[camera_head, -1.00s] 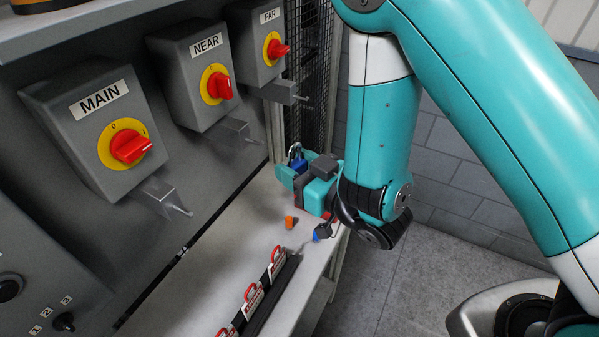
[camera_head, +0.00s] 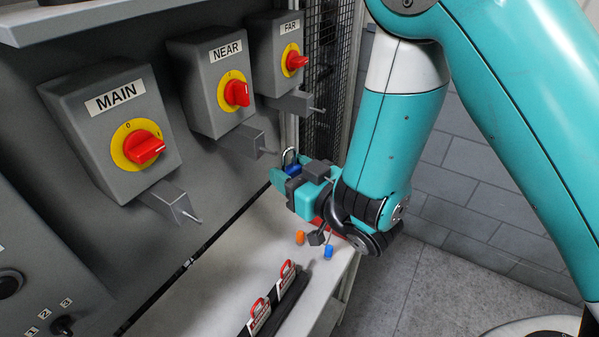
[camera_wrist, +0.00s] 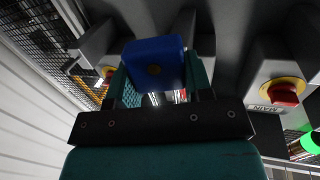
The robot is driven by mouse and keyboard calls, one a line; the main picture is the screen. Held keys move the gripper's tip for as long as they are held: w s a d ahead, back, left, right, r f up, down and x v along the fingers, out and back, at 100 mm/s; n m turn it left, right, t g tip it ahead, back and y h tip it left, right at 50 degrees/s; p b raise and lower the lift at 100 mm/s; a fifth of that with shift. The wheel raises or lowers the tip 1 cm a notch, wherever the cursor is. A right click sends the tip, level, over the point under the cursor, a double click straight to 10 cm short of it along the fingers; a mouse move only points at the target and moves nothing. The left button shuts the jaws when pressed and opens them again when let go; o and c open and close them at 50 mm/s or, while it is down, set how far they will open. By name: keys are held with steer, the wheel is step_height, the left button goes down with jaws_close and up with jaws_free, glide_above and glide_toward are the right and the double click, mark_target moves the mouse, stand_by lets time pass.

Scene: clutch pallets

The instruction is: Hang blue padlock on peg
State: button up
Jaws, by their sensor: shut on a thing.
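My gripper (camera_head: 283,177) is shut on the blue padlock (camera_head: 292,169) and holds it above the far end of the white shelf. The padlock's silver shackle points up in the head view. In the wrist view the blue padlock body (camera_wrist: 154,64) sits between the teal fingers, with its shackle hidden. Thin pegs stick out from grey brackets under the switch boxes: the MAIN peg (camera_head: 192,219), the NEAR peg (camera_head: 268,152) and the FAR peg (camera_head: 318,109). The padlock is apart from all of them, nearest in the picture to the NEAR and FAR brackets.
On the white shelf (camera_head: 225,270) lie an orange item (camera_head: 299,238), a blue item (camera_head: 328,251) and a black rack with red lockout tags (camera_head: 262,312). The switch boxes MAIN (camera_head: 110,130), NEAR (camera_head: 208,85) and FAR (camera_head: 274,55) line the panel. A mesh screen (camera_head: 325,75) stands beyond.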

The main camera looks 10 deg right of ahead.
steer(key=shift+w+a+f+b, duration=0.25)
steer(key=shift+w+a, duration=0.2)
steer(key=shift+a, duration=0.15)
steer(key=shift+w+a+f+b, duration=0.15)
steer(key=shift+w+a+b, duration=0.1)
steer(key=shift+w+a, duration=0.25)
steer(key=shift+w+a+f+b, duration=0.25)
steer(key=shift+w+a, duration=0.15)
steer(key=shift+a, duration=0.25)
steer(key=o, duration=1.1)
